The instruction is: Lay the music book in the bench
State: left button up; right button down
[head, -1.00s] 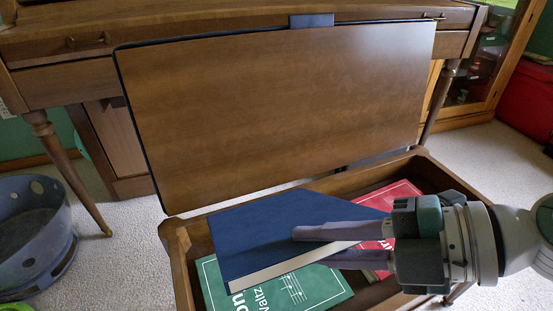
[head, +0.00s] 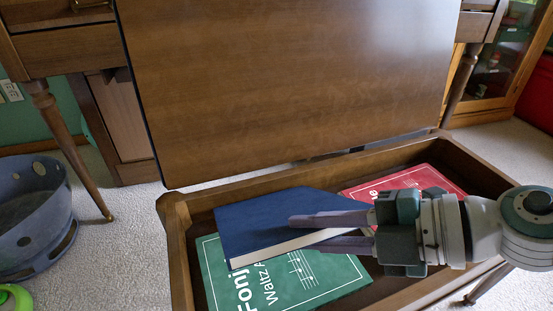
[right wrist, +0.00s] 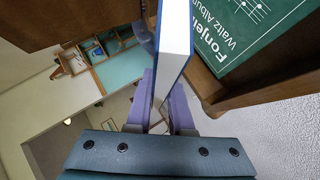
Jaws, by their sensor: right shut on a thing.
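A blue music book (head: 265,222) is gripped near its right edge by my right gripper (head: 305,231). The book lies nearly flat within the opening of the bench (head: 180,245), over part of a green book. In the right wrist view the blue book (right wrist: 172,60) shows edge-on between the two purple fingers (right wrist: 163,105). Whether it touches the green book is hard to tell. The bench lid (head: 290,80) stands open, tilted back against the piano side. My left gripper is not in view.
Inside the bench lie a green "Waltz Album" book (head: 325,283) and a red book (head: 410,182). A blue-grey round basket (head: 35,205) stands on the carpet at the left. A wooden piano leg (head: 65,145) stands behind it.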

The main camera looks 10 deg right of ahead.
jog(key=shift+w+f, duration=0.1)
jog(key=shift+f, duration=0.2)
jog(key=c, duration=0.8)
grip_release()
jog(key=shift+o, duration=0.4)
jog(key=p+v, duration=0.3)
jog(key=v, duration=0.7)
jog(key=shift+p, duration=0.35)
